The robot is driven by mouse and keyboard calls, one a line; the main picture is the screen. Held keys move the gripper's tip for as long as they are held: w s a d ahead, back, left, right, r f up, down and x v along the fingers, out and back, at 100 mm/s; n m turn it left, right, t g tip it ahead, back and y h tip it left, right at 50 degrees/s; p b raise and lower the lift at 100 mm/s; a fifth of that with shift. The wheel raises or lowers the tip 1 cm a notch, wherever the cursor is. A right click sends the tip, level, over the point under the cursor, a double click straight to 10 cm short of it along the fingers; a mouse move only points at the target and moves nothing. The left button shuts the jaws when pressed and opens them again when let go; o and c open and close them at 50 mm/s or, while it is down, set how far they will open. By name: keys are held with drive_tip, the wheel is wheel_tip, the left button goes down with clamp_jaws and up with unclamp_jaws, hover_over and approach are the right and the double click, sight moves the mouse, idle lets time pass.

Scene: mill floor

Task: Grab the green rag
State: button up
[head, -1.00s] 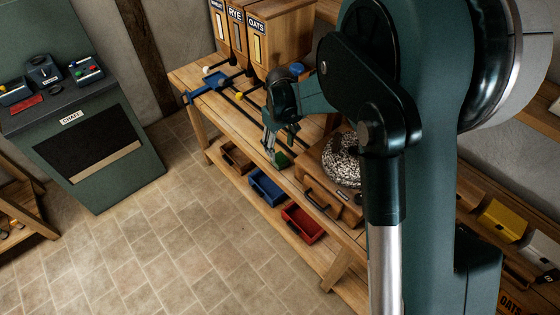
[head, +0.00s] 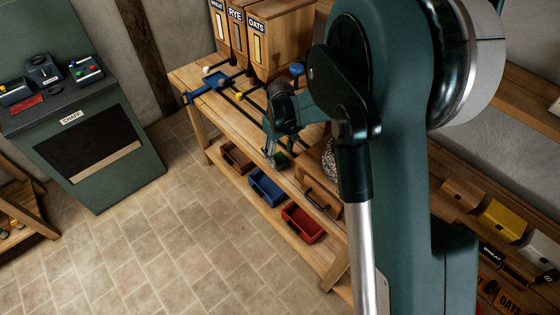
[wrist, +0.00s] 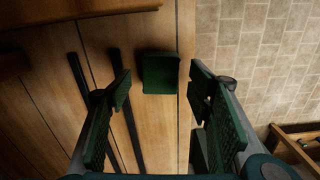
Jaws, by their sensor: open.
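A small dark green rag (wrist: 160,74) lies on the wooden bench top near its front edge in the wrist view, a square patch. In the head view the green rag (head: 281,160) shows partly, just beside my fingertips. My gripper (wrist: 160,95) is open and empty. In the wrist view the rag sits between and beyond the two fingers, apart from both. In the head view my gripper (head: 270,160) points down over the bench front edge area, close to the rag.
The wooden bench (head: 233,105) carries dark rails and hoppers labelled wheat, rye and oats (head: 280,45). Blue (head: 266,187) and red (head: 303,223) bins sit on its lower shelf. A speckled round thing (head: 331,165) is on the right, partly hidden by my arm. The tiled floor (head: 150,245) is clear.

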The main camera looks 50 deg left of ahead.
sight(280, 158)
drive_tip(key=shift+f, duration=1.65)
drive_tip(key=c, duration=1)
drive_tip(key=shift+r, duration=0.25)
wheel_tip(280, 158, up, 28)
drive_tip(key=shift+f, duration=0.2)
